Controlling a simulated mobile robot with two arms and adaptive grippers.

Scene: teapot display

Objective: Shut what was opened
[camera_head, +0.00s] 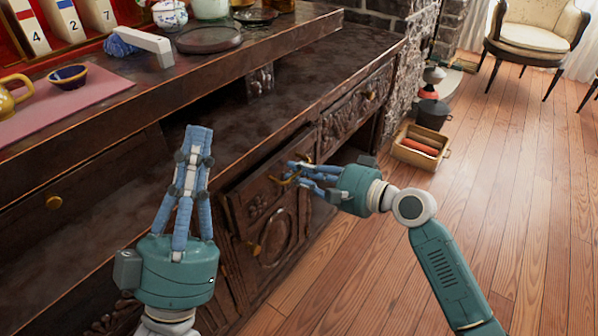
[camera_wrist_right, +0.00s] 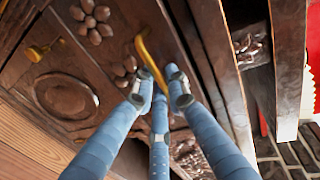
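A dark carved wooden cabinet front with an oval panel (camera_head: 277,238) is below the counter; it also shows in the right wrist view (camera_wrist_right: 66,97). It has a curved brass handle (camera_wrist_right: 150,62) and a brass knob (camera_wrist_right: 40,50). My right gripper (camera_head: 293,172) is at the brass handle. In the right wrist view, its fingertips (camera_wrist_right: 160,78) sit around the handle; whether they grip it is unclear. My left gripper (camera_head: 198,132) is in front of the counter, pointing away, with nothing seen in it. Its fingertips overlap in view, hiding any gap.
A carved drawer (camera_head: 357,112) with a brass knob is farther along. A dark drawer front (camera_head: 85,195) is at left. The counter holds a yellow mug (camera_head: 12,95), a bowl (camera_head: 68,76) and a dark plate (camera_head: 208,39). A box (camera_head: 420,147) stands on the floor; open floor lies right.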

